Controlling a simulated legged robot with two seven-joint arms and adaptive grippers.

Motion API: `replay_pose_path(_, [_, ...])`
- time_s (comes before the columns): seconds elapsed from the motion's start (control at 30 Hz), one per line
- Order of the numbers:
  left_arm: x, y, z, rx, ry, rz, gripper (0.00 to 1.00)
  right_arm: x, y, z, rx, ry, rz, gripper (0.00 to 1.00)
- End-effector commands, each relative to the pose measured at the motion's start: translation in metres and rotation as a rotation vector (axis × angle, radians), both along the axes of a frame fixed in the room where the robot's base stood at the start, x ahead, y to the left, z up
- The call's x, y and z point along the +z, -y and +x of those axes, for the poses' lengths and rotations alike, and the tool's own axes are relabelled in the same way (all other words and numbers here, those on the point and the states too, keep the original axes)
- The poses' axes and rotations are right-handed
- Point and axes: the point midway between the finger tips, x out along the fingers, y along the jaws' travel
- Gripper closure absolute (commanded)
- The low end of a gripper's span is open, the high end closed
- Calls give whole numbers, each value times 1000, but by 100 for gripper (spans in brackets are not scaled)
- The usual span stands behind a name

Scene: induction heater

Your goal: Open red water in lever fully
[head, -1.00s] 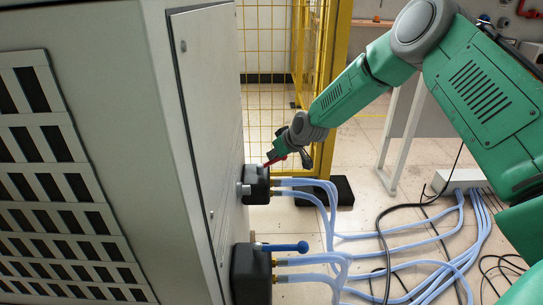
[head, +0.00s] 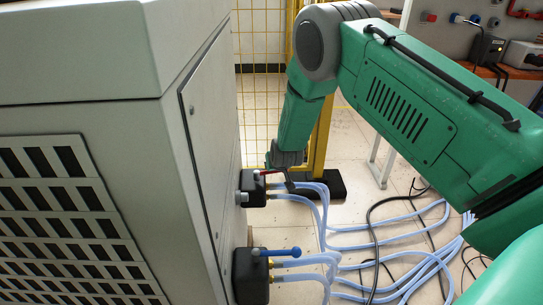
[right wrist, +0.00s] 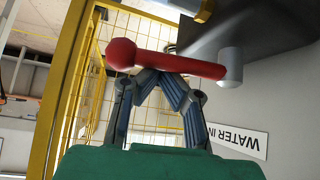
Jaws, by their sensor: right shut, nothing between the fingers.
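The red water in lever (head: 268,173) sits on top of the upper black valve block (head: 250,190) on the cabinet's side, pointing out to the right. In the right wrist view the red lever (right wrist: 165,60) lies crosswise, its round knob to the left and its grey pivot to the right. My right gripper (right wrist: 160,75) is shut and empty, its fingertips against or very close to the lever's side; I cannot tell if they touch. In the head view my right gripper (head: 285,181) is small and partly hidden beside the lever. My left gripper is out of view.
A blue lever (head: 283,252) sits on the lower black valve block (head: 250,275). Pale blue hoses (head: 310,200) run from both blocks to the floor. The grey cabinet (head: 205,130) stands close on the left. A yellow mesh fence (head: 262,110) is behind. A "WATER IN" label (right wrist: 240,138) is near the lever.

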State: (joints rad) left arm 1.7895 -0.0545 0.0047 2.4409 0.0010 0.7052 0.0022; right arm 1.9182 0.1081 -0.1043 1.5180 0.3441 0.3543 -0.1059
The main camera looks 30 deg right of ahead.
Motion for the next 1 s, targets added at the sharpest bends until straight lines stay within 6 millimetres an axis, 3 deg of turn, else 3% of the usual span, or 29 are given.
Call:
replay_pose_path(0.3, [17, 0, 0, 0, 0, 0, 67, -1, -3, -10, -88, -3, 3, 100])
replay_pose_path(1.0, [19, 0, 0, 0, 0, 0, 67, -3, -4, -14, -84, -8, 2, 100])
